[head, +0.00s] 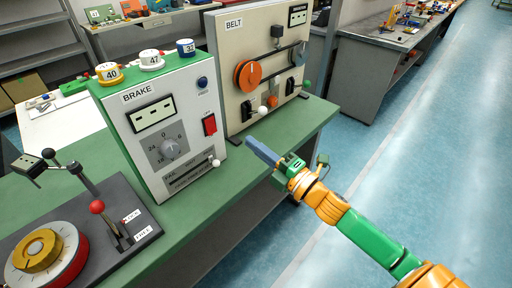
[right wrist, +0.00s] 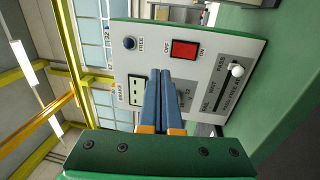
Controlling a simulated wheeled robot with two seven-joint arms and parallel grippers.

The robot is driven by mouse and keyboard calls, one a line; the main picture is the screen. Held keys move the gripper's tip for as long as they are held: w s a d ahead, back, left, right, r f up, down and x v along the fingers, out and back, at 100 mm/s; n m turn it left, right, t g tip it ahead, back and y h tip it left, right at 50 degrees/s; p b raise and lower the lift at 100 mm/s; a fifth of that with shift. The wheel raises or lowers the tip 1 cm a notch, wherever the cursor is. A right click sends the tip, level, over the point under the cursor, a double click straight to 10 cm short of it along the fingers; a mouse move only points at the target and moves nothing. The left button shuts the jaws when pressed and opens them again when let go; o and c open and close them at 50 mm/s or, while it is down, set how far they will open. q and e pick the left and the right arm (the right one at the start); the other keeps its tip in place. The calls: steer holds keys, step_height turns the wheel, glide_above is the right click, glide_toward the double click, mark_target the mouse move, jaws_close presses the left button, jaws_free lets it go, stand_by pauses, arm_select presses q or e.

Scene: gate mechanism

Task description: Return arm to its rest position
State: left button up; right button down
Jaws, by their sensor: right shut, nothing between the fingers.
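My right arm, green and orange, stretches in from the lower right. In the right wrist view the closed fingers (right wrist: 165,102) point at the brake box front (right wrist: 205,75), which appears turned sideways, and they cover part of its dial. My left gripper is not in view.
The green bench (head: 210,205) carries a lever unit with a red knob (head: 97,206) and a round dial at lower left. The brake box has a red switch (head: 209,124) and a white slider knob (head: 216,162). The blue floor (head: 400,170) at right is clear.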

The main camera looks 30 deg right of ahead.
stand_by(0.5)
steer(key=shift+s, duration=0.1)
steer(key=s+d+f+m+g+h, duration=0.2)
steer(key=d+f+m, duration=0.15)
steer(key=f, duration=0.55)
steer(key=s+d+f+m+g+h, duration=0.1)
steer(key=d+f+m+g+h, duration=0.2)
steer(key=f, duration=0.7)
steer(key=s+d+f+m+g+h, duration=0.1)
steer(key=s+f+m+h, duration=0.1)
steer(key=f+m, duration=0.5)
steer(key=s+a+f+m+g, duration=0.2)
steer(key=s+f+g, duration=0.3)
steer(key=s+f, duration=0.85)
steer(key=s+a+f+m+g, duration=0.2)
steer(key=s+f, duration=0.3)
steer(key=s, duration=0.4)
steer(key=s+a+f+m+g, duration=0.2)
steer(key=s+a+f+g, duration=0.2)
steer(key=s, duration=0.5)
steer(key=shift+a+f, duration=0.2)
steer(key=shift+f, duration=0.25)
